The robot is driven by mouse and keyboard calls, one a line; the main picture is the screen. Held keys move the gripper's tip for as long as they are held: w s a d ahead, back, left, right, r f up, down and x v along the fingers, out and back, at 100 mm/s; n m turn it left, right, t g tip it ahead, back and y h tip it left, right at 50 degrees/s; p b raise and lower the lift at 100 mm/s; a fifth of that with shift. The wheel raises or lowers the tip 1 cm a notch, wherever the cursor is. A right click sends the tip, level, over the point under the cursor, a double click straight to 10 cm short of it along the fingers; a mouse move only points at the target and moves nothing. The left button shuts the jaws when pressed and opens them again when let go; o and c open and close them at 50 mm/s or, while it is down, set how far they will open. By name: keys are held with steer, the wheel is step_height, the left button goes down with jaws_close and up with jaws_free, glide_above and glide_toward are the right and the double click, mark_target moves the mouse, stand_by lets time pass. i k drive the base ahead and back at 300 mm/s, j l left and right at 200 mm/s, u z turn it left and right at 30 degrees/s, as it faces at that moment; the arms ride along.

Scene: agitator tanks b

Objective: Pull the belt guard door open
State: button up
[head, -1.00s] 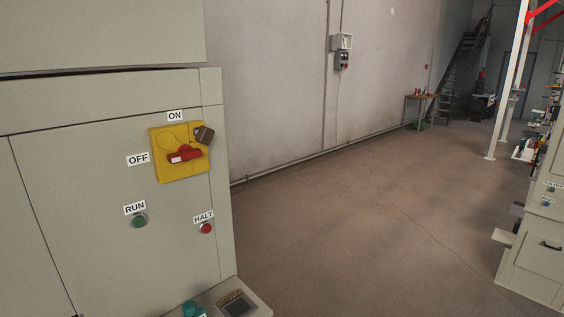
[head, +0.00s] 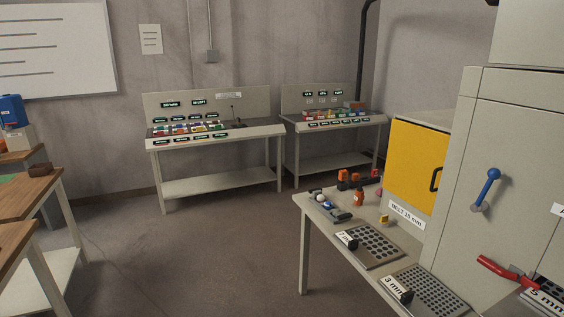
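The belt guard door is most likely the yellow panel (head: 414,160) on the front of a grey box at the right of the head view. It looks shut, flush with the box. A black bar handle (head: 435,179) stands upright near its right edge. A label reading "BELT 10 mm" (head: 406,214) sits below the door. My gripper is not in view.
A bench (head: 309,213) with perforated plates and small tools stands in front of the door. A grey cabinet with a blue lever (head: 487,188) is right of it. A red handle (head: 505,270) is lower right. The floor (head: 215,255) left of the bench is clear.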

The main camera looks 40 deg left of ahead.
mark_target(416, 156)
steer(key=u, duration=0.5)
steer(key=i+j+u, duration=0.1)
steer(key=i, duration=0.65)
steer(key=i+j, duration=0.1)
steer(key=i, duration=0.65)
steer(key=j+u, duration=0.05)
